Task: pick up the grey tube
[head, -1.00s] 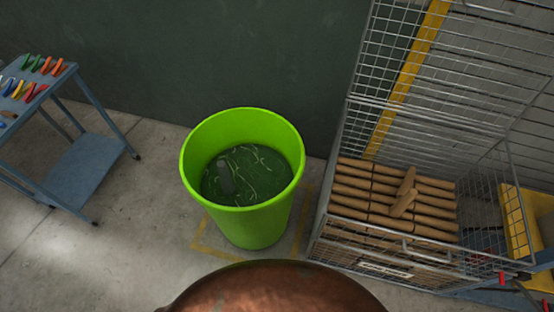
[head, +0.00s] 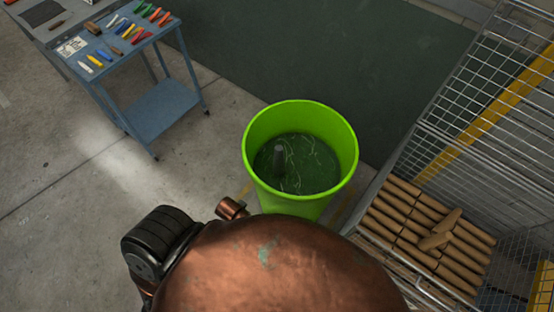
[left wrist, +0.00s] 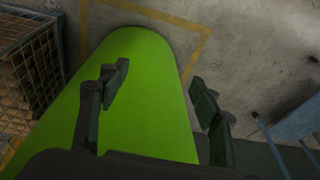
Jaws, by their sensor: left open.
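The grey tube (head: 279,160) stands out of the dark green contents inside a bright green bin (head: 347,172). It looks roughly upright, close to the left inner side, and its lower end is hard to make out. My left gripper (left wrist: 160,92) shows in the left wrist view with its two dark fingers spread apart and nothing between them. The outside wall of the green bin (left wrist: 150,125) fills the picture behind the fingers. The tube is not visible in that view. Neither gripper shows in the head view.
A blue trolley (head: 165,105) with coloured tools stands at the upper left. A wire cage (head: 505,75) with stacked brown rolls (head: 405,215) stands close to the right of the bin. Concrete floor (head: 60,200) lies open on the left.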

